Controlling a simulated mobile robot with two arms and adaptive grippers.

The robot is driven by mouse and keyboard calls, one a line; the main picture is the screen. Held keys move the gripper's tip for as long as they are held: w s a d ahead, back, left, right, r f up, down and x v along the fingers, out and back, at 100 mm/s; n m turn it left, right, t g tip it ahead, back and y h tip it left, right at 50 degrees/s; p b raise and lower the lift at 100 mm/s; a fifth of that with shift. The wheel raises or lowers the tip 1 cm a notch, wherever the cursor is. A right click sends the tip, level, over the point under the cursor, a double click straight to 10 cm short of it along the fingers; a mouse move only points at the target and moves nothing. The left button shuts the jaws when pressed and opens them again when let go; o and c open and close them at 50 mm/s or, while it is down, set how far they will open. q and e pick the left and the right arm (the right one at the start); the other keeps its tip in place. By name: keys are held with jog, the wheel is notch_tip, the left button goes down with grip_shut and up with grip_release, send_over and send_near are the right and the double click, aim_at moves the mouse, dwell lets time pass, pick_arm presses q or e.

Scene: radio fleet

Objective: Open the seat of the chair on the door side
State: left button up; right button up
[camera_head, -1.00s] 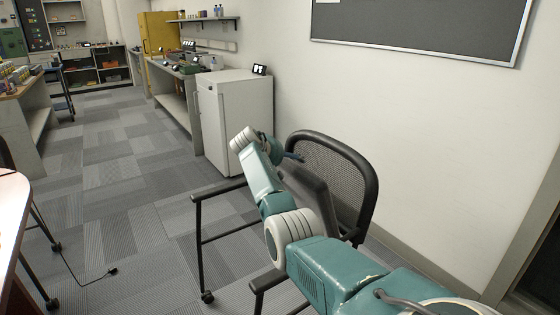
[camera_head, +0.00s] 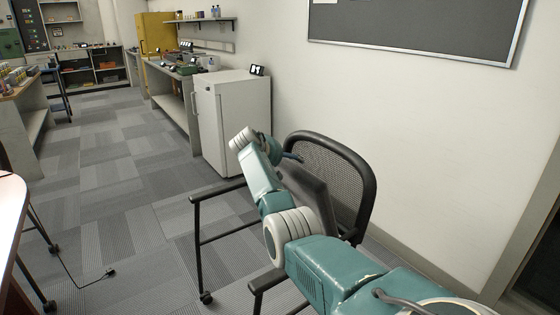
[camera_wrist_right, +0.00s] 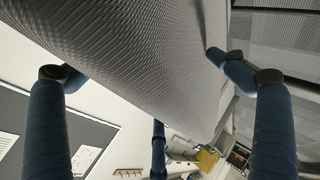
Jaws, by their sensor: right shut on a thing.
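The chair (camera_head: 361,198) has a black mesh backrest, black armrests and legs on casters, and stands by the right wall. Its dark grey seat (camera_head: 308,192) is tipped up steeply toward the backrest. My right arm reaches across the chair from the lower right and hides much of it. My right gripper (camera_head: 290,157) is at the seat's upper edge. In the right wrist view, the ribbed grey seat fabric (camera_wrist_right: 125,50) fills the upper part, between the blue fingers of my right gripper (camera_wrist_right: 138,64), which is shut on it. My left gripper is out of view.
A white fridge (camera_head: 232,125) stands beyond the chair, along the wall. The carpeted floor (camera_head: 125,190) between is clear. A door frame is at the far right.

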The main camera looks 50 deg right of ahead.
jog(key=shift+s+d+f, duration=0.5)
jog(key=shift+s+d, duration=0.15)
jog(key=shift+s, duration=0.1)
jog(key=o, duration=1)
jog(key=shift+d+f+g, duration=0.1)
jog(key=shift+d+g, duration=0.1)
jog(key=shift+g, duration=0.1)
jog(key=shift+c, duration=1)
jog(key=shift+a+r, duration=0.25)
jog(key=shift+a, duration=0.2)
jog(key=v, duration=1)
jog(key=shift+s+d+r, duration=0.1)
jog(key=shift+d+r, duration=0.05)
jog(key=shift+r, duration=0.3)
jog(key=shift+c, duration=0.5)
jog(key=shift+a+r, duration=0.3)
jog(key=shift+a, duration=0.45)
